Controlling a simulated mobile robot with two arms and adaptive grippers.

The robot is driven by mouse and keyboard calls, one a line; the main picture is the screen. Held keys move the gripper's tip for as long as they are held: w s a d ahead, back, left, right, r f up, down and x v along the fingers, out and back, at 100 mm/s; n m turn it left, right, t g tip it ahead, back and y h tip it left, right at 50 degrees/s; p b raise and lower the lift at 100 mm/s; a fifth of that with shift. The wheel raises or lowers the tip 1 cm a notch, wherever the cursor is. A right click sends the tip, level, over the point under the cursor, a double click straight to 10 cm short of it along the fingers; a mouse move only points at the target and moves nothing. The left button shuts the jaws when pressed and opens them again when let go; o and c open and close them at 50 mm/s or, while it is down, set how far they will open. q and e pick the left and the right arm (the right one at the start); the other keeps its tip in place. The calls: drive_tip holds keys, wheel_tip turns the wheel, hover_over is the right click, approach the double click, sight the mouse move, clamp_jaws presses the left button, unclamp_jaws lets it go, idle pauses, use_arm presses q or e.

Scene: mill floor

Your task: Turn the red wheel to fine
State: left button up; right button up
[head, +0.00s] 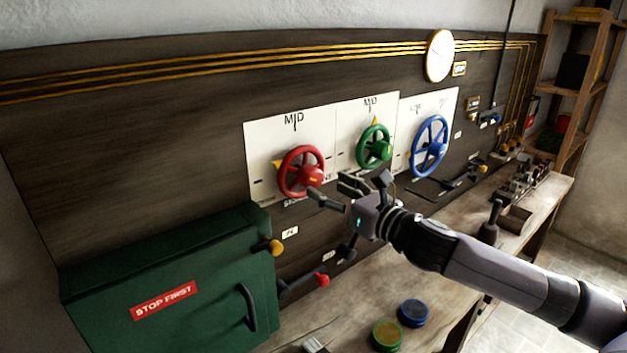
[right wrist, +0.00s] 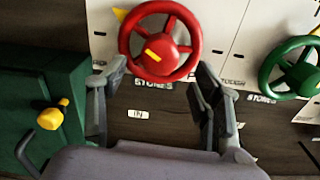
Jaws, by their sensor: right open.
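The red wheel (head: 301,171) is mounted on a white dial plate on the wall panel, with a yellow mark on its hub. A yellow pointer (head: 279,167) shows at its left side, and at its upper left in the right wrist view (right wrist: 120,15). "MID" stands above the wheel; I cannot read "fine" on the plate. My right gripper (head: 330,189) is open and empty, just in front and to the lower right of the wheel. In the right wrist view the red wheel (right wrist: 161,48) shows beyond and above the spread fingers. My left gripper is out of view.
A green wheel (head: 374,147) and a blue wheel (head: 429,147) are to the right. A green box (head: 170,285) marked "STOP FIRST" juts out at lower left. Levers with red (head: 322,280) and yellow knobs are below. The bench (head: 455,288) holds two round lidded tins.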

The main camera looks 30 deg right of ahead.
sight(316, 181)
drive_tip(key=shift+w+a+r+p, duration=0.15)
drive_tip(key=shift+w+p, duration=0.65)
drive_tip(key=shift+w, duration=1.05)
drive_tip(key=shift+w+a+p, duration=0.1)
drive_tip(key=shift+w+p, duration=0.3)
drive_tip(key=shift+w, duration=0.7)
drive_tip(key=c, duration=1.2)
drive_tip(key=shift+o, duration=0.2)
